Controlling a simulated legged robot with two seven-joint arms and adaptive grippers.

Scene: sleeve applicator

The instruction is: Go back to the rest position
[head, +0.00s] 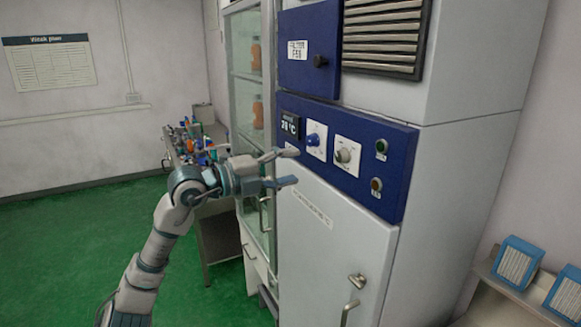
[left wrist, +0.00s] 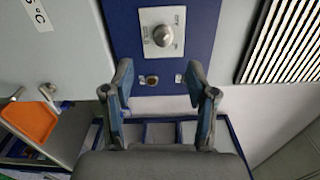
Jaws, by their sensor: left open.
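My left gripper (head: 289,167) is raised in front of the machine's blue control panel (head: 399,149) in the head view. Its two fingers are apart and nothing is between them. In the left wrist view the open fingers (left wrist: 160,88) frame the lower part of the panel, with a round knob (left wrist: 163,36) on a white plate beyond them. I cannot tell from these views whether a fingertip touches the panel. My right gripper is in neither view.
The large white machine (head: 459,190) stands close to my left gripper. A glass-door cabinet (head: 246,70) is beside it. A cluttered table (head: 183,147) stands behind my arm. Blue-framed filters (head: 518,262) sit on a shelf at the right. Green floor (head: 70,250) is open at the left.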

